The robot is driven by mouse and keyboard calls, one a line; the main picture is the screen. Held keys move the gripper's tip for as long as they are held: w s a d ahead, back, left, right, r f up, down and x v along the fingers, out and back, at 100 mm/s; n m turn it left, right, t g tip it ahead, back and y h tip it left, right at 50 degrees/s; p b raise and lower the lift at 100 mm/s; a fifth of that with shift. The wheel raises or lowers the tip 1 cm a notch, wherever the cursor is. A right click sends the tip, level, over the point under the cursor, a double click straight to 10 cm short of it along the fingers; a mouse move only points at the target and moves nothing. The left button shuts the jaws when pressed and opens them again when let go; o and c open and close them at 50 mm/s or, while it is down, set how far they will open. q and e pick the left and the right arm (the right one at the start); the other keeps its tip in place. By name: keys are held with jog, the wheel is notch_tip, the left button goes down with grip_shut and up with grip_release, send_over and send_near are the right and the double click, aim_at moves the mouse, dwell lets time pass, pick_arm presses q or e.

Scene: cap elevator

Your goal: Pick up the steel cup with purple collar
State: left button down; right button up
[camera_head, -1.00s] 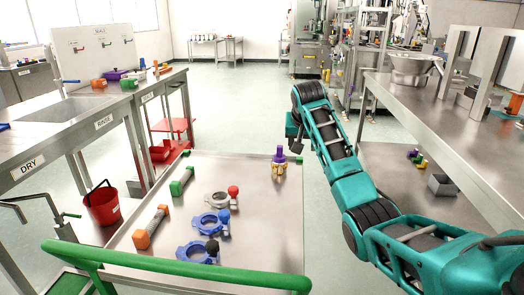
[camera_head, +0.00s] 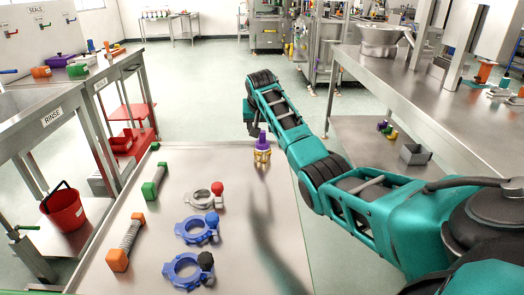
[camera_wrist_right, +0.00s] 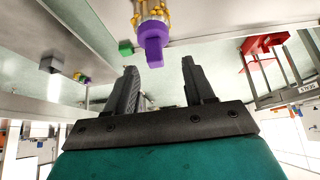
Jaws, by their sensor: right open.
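The steel cup with purple collar (camera_head: 262,150) stands on the steel cart top near its far right corner. It has a purple top and gold-coloured fittings around its body. My right gripper (camera_head: 250,122) is just beyond it and slightly left in the head view, partly hidden by my own arm. In the right wrist view the open fingers (camera_wrist_right: 162,68) are empty. The cup's purple end (camera_wrist_right: 152,45) shows ahead of the fingertips there, between their lines and apart from them. My left gripper is not in view.
On the cart (camera_head: 225,270) lie blue clamps (camera_head: 197,228), a steel clamp with a red knob (camera_head: 203,196), an orange-ended part (camera_head: 126,245) and a green-ended part (camera_head: 154,181). A red bucket (camera_head: 64,209) stands left. A steel bench (camera_head: 450,110) is at right.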

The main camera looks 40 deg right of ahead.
aim_at(262, 131)
jog(key=shift+d+b+x, duration=0.25)
jog(key=shift+b+x, duration=0.1)
jog(key=shift+x, duration=0.8)
jog(key=shift+d+b+x, duration=0.2)
jog(key=shift+b+x, duration=0.15)
jog(key=shift+x, duration=0.8)
jog(key=shift+w+d+f, duration=0.25)
jog(key=shift+f, duration=0.1)
jog(key=shift+c, duration=0.5)
grip_shut()
jog(key=shift+r, duration=0.1)
